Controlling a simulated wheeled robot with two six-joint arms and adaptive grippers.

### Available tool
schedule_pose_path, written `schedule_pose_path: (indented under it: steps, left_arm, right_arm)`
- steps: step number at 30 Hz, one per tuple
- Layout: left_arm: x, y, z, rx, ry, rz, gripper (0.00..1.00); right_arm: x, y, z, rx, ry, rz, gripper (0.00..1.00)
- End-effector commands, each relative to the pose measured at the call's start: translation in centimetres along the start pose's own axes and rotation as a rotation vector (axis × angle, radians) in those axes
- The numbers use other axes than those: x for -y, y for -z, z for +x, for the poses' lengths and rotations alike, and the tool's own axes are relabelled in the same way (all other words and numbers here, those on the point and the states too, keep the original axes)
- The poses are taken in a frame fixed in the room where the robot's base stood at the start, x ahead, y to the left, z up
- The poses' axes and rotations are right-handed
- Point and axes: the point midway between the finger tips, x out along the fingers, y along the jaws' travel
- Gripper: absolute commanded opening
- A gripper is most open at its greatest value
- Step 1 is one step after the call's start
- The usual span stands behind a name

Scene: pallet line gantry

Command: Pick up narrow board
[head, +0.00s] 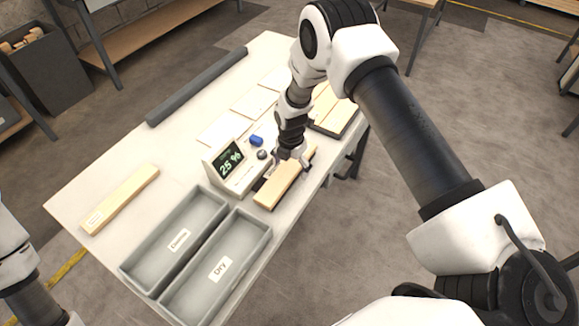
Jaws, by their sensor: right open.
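A narrow light wooden board (281,188) lies near the table's right edge, beside the meter. My right gripper (291,163) is open, pointing down over the upper part of this board, and hides a bit of it. I cannot tell if its fingers touch the board. Another narrow board (122,198) with a small label lies alone at the table's left. Further light boards (322,104) rest on a dark base at the far right of the table, partly behind my right arm. My left arm shows only at the left edge; its gripper is out of view.
Two grey trays, one labelled Dry (262,232), the other (133,262) with a hard-to-read label, fill the front. A dark roll (198,86) lies along the back-left edge.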

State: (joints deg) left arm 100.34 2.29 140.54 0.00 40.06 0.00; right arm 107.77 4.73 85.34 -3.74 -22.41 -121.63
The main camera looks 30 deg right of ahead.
Motion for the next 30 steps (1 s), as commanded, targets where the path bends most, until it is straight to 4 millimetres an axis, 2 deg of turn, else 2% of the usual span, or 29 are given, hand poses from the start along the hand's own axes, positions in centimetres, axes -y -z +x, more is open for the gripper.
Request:
schedule_pose_path:
  steps: [3,9,11,15,19,20,30]
  left_arm:
    - [0.0,0.1,-0.6,-0.002,0.000,0.000,0.40]
    - [0.0,0.1,-0.3,-0.003,0.000,0.000,0.40]
    - [0.0,0.1,-0.4,-0.003,0.000,0.000,0.40]
    - [0.0,0.1,-0.4,-0.002,0.000,0.000,0.40]
    - [0.0,0.1,-0.4,-0.002,0.000,0.000,0.40]
    - [0.0,0.1,-0.4,-0.002,0.000,0.000,0.40]
    - [0.0,0.1,0.3,-0.003,0.000,0.000,0.40]
  right_arm:
    - [-0.2,-0.1,1.5,0.000,0.001,0.000,0.92]
    - [-0.3,-0.1,1.8,0.000,0.000,0.000,0.92]
    - [-0.3,-0.1,1.8,0.000,0.000,0.000,0.74]
    - [-0.3,-0.1,1.7,0.000,0.000,0.000,0.24]
    - [-0.3,-0.1,1.7,0.000,0.000,0.000,0.22]
    - [-0.3,-0.1,1.7,0.000,0.000,0.000,0.15]
    - [-0.3,-0.1,1.1,0.001,-0.002,0.000,0.15]
